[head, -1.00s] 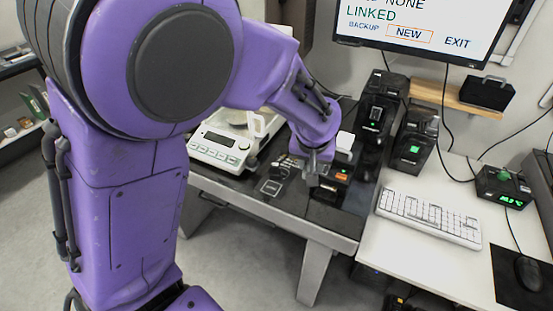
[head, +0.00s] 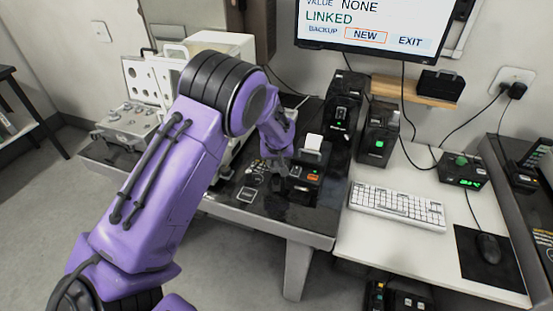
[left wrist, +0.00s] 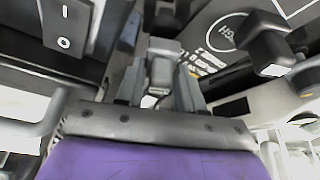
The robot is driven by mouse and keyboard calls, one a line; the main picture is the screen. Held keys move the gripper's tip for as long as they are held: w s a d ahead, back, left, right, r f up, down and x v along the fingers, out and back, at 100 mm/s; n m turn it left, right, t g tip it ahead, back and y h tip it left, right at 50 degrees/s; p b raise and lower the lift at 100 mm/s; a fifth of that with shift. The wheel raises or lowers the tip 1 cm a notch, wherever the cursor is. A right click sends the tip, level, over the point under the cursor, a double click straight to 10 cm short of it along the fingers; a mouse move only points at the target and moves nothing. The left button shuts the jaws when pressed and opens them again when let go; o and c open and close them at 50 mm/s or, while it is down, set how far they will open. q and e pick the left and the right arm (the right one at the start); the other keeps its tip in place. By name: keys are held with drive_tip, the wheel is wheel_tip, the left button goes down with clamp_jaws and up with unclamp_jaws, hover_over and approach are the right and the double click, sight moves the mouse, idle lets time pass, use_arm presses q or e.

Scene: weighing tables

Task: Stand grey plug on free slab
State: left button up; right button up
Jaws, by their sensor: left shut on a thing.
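My left gripper (head: 277,164) is low over the right part of the dark weighing table (head: 300,222), beside a small black device with an orange light (head: 314,177). In the left wrist view, the left gripper (left wrist: 160,95) is shut on a grey plug (left wrist: 163,70), a blocky grey piece between the fingers. The plug is too small to make out in the head view. A small square with a pale outline (head: 249,194) lies on the table in front of the gripper; I cannot tell whether it is the free slab. My right gripper is not in view.
Black devices (head: 343,120) stand behind the gripper. A white keyboard (head: 397,207) is on the white table to the right. A dark blocky piece (left wrist: 267,48) stands close by in the left wrist view. The table's front right is mostly clear.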

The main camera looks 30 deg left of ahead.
use_arm(q)
drive_tip(key=shift+f, duration=0.25)
drive_tip(key=shift+f, duration=0.15)
drive_tip(key=o, duration=0.8)
drive_tip(key=shift+c, duration=0.2)
drive_tip(key=b+v, duration=0.1)
drive_tip(key=v, duration=1.1)
drive_tip(key=shift+r, duration=0.2)
drive_tip(key=shift+w, duration=0.1)
